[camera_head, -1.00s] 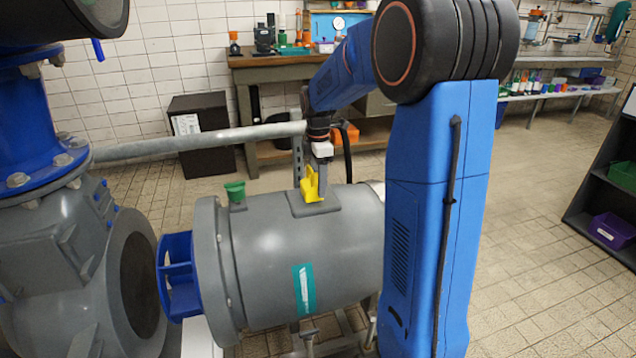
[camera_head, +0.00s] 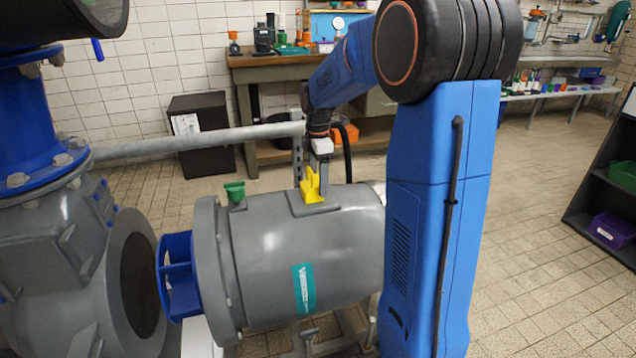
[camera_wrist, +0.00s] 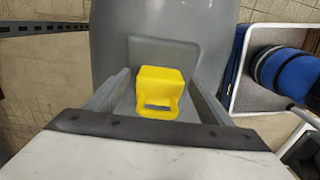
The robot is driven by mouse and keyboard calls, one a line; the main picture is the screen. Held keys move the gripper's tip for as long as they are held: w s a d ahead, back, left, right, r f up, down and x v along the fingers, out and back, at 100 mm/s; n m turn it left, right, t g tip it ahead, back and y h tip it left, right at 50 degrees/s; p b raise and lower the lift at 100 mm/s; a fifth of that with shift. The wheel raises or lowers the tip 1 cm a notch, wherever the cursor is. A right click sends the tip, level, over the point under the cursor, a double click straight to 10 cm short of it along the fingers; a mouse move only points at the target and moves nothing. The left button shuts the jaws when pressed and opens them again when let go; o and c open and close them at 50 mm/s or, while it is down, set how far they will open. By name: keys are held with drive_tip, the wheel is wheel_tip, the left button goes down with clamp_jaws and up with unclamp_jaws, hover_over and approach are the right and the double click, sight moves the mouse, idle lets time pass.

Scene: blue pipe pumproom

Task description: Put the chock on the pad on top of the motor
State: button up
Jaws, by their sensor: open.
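The yellow chock (camera_head: 311,186) stands on the grey pad (camera_head: 322,208) on top of the grey motor (camera_head: 300,250). In the wrist view the chock (camera_wrist: 159,92) lies between my two fingers, with a gap showing on each side. The pad (camera_wrist: 160,52) shows behind it. My gripper (camera_head: 318,178) is open around the chock, its fingers pointing down at the pad. In the head view a finger partly overlaps the chock, and the exact contact under the chock is hard to see.
A green cup-like fitting (camera_head: 235,191) stands on the motor left of the pad. A grey pipe (camera_head: 200,142) runs behind the motor. A workbench (camera_head: 260,75) stands at the back. The floor at right (camera_head: 540,230) is clear.

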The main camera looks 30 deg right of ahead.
wheel_tip(320, 180, up, 10)
drive_tip(key=s+a+r+m+t, duration=0.1)
drive_tip(key=s+a+r+m, duration=0.25)
drive_tip(key=s, duration=0.45)
drive_tip(key=s+a+f+m+t, duration=0.1)
drive_tip(key=s+a+f+m, duration=0.1)
drive_tip(key=s, duration=0.6)
drive_tip(key=s+a+f+m+t, duration=0.1)
drive_tip(key=s+a+f+m, duration=0.2)
drive_tip(key=s+m, duration=0.3)
drive_tip(key=s+a+f+m+t, duration=0.1)
drive_tip(key=s+a+f+m, duration=0.2)
drive_tip(key=s, duration=0.8)
drive_tip(key=shift+s+f+m+t, duration=0.25)
drive_tip(key=shift+f+m+t, duration=0.15)
drive_tip(key=shift+f+m, duration=0.25)
